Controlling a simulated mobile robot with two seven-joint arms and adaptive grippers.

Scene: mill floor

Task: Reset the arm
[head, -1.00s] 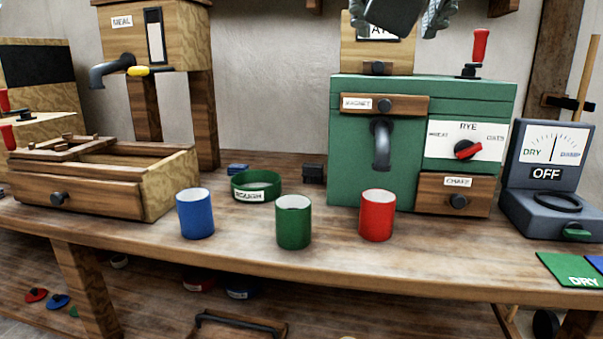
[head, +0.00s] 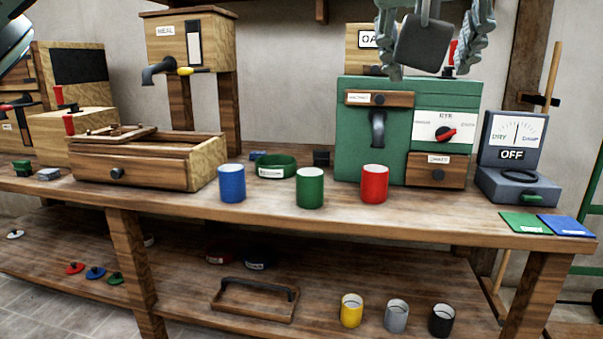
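My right gripper (head: 424,72) hangs at the top right of the head view, in front of the green mill box (head: 375,140). Its two grey fingers are spread apart, with a dark grey block between them that looks like part of the gripper; I see nothing held. Its arm is beyond the top edge. A dark and white rounded part of my own body shows at the upper left corner. My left gripper cannot be made out.
Blue (head: 232,183), green (head: 310,187) and red (head: 375,183) cups stand along the front of the bench (head: 270,212). A wooden drawer box (head: 140,172) is left of them; a grey meter (head: 512,160) is at right. Yellow, grey and black cups stand on the lower shelf.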

